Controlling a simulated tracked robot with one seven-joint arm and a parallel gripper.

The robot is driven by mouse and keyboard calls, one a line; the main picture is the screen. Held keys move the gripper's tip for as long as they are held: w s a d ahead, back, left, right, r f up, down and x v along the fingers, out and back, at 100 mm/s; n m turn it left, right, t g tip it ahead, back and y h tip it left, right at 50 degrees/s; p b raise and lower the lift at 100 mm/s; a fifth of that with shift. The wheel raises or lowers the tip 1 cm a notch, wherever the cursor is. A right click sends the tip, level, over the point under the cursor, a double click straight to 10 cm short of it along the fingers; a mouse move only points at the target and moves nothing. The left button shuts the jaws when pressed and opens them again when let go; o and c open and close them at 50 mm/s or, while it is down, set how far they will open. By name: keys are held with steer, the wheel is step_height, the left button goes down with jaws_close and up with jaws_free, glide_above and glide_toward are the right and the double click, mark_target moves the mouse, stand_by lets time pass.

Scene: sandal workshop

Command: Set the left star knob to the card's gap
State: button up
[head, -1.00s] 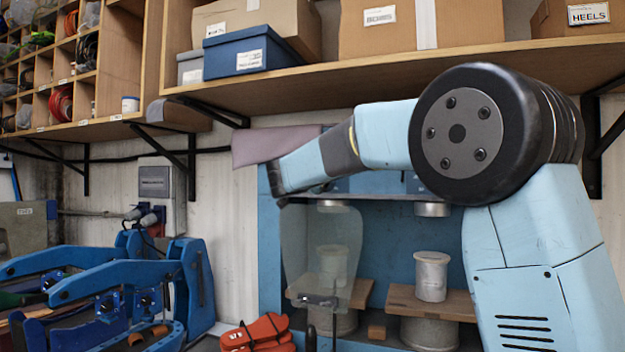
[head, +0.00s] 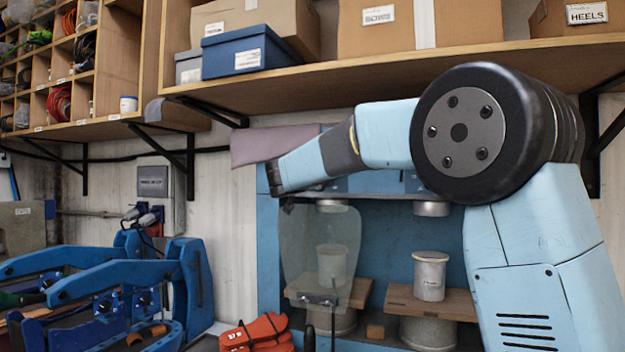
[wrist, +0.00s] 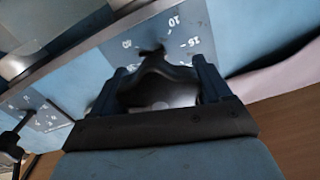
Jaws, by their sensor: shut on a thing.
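In the wrist view my gripper (wrist: 160,85) is shut on a dark star knob (wrist: 160,70), one finger on each side of it. The knob sits in front of a grey dial plate (wrist: 195,25) with white numbers, among them 10 and 15. A second numbered plate (wrist: 32,118) with a black knob (wrist: 10,137) shows at the left. In the head view my arm ends at the upper left of the blue press (head: 268,230); the fingers and held knob are not clear there. I cannot make out a card with a gap.
A clear shield (head: 318,245) hangs below my wrist, in front of a pale cylinder on a wooden board. A second cylinder (head: 430,275) stands right of it. A mauve pad (head: 265,146) is behind my wrist. A shelf (head: 390,85) with boxes runs above; red sandals (head: 258,332) lie below.

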steer(key=n, duration=0.5)
steer(key=shift+a+r+n, duration=0.15)
steer(key=shift+n, duration=0.25)
steer(key=n, duration=0.9)
steer(key=shift+n, duration=0.4)
steer(key=n, duration=0.5)
steer(key=shift+a+n, duration=0.1)
steer(key=shift+n, duration=0.2)
steer(key=n, duration=0.5)
steer(key=shift+f, duration=0.2)
steer(key=n, duration=1)
steer(key=shift+f, duration=0.1)
steer(key=n, duration=0.5)
steer(key=shift+n, duration=0.4)
